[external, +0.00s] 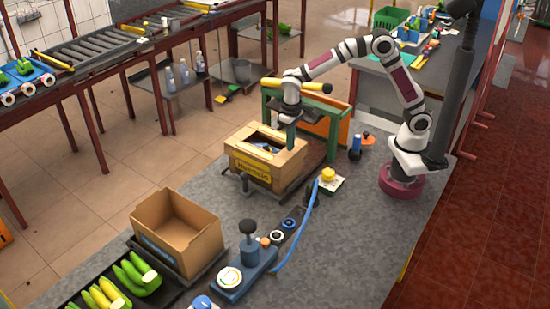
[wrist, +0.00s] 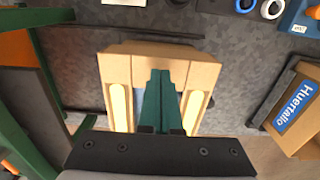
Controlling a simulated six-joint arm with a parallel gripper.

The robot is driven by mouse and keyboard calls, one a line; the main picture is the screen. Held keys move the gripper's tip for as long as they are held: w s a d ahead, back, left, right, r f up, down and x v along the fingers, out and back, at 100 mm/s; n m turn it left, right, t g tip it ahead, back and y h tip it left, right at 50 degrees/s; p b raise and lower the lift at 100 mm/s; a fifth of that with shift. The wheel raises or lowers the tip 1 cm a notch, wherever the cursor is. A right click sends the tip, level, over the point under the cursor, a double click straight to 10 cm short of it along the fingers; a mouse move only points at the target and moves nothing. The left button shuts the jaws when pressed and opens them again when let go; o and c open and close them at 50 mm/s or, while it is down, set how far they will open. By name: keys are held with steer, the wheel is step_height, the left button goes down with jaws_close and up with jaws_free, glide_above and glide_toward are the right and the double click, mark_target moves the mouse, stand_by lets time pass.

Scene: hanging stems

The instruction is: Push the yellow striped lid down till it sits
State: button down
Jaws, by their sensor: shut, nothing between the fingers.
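The yellow striped lid (external: 240,151) is the tan cardboard top with a yellow label band on its near side, on a box on the workbench. Its middle is open, with something bluish inside. In the wrist view the lid (wrist: 118,62) is seen from above, with pale rounded strips along both sides. My gripper (external: 291,146) points down at the lid's right part in the external view. In the wrist view its green fingers (wrist: 160,74) are together and empty, over the middle of the lid. Whether they touch it, and whether the lid is fully down, I cannot tell.
An open empty cardboard box (external: 178,232) stands nearer the camera, beside a tray of bananas (external: 118,284). A blue device with a dark knob (external: 249,250) and a yellow-topped item (external: 327,175) are on the bench. A green frame (external: 272,104) stands behind the lidded box.

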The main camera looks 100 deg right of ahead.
step_height(320, 180, up, 8)
steer(key=shift+f, duration=0.15)
stand_by(0.5)
steer(key=s+a+n, duration=0.1)
steer(key=s+a, duration=0.2)
steer(key=s, duration=0.6)
steer(key=s+a+f+n+y, duration=0.1)
steer(key=s+a, duration=0.2)
steer(key=s, duration=0.6)
steer(key=s+a+f+n, duration=0.1)
steer(key=s+a, duration=0.2)
steer(key=s, duration=0.7)
steer(key=shift+a+y, duration=0.35)
steer(key=shift+y, duration=0.05)
steer(key=shift+f, duration=0.1)
